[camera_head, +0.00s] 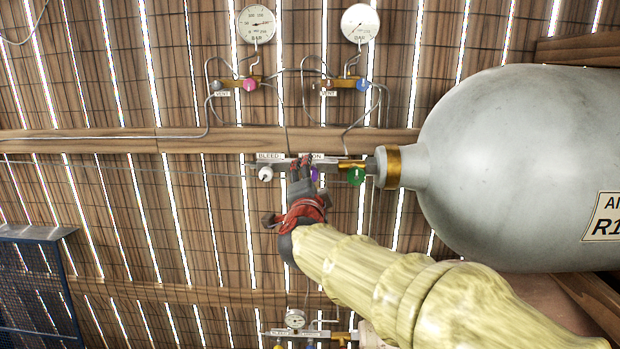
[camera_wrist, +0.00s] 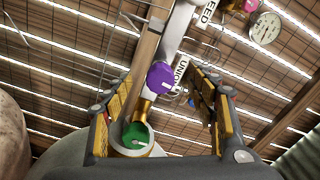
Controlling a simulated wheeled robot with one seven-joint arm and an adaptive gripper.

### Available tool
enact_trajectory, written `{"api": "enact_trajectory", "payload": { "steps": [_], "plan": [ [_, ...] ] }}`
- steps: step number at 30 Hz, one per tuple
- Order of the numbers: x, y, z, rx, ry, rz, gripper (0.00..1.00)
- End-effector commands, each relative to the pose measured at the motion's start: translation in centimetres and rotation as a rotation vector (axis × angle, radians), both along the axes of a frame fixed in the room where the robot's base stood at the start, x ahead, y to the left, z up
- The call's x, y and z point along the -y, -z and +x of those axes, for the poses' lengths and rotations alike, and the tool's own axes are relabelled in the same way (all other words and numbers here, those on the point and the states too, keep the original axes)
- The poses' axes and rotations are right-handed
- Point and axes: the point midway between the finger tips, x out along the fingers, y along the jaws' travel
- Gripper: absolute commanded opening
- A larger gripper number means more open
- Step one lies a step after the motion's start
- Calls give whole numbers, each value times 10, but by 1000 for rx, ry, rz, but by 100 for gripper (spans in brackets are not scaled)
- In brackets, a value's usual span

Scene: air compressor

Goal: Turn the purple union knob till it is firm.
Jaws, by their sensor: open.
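The purple union knob (camera_wrist: 161,76) is in the middle of the wrist view, ahead of my gripper and roughly between the lines of its two fingers. A label reading UNION (camera_wrist: 181,69) is beside it. In the head view the purple knob (camera_head: 315,174) is mostly hidden behind my gripper (camera_head: 301,165), which reaches up to the manifold from below. My gripper's fingers (camera_wrist: 165,112) are spread apart with nothing between their tips. I cannot tell whether a finger touches the knob.
A green knob (camera_head: 356,176) is right of the purple one, by the brass neck of a large grey cylinder (camera_head: 520,165). A white BLEED knob (camera_head: 265,173) is left. Two gauges (camera_head: 256,24) with pink and blue knobs hang above. A blue mesh rack (camera_head: 35,290) stands lower left.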

Motion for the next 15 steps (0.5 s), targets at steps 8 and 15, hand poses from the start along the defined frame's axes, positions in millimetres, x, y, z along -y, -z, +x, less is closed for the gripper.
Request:
{"api": "enact_trajectory", "payload": {
  "steps": [8, 15],
  "plan": [
    [-1, -1, -27, 1, -1, 0, 57],
    [-2, -1, -47, 1, 0, 0, 57]
  ]
}}
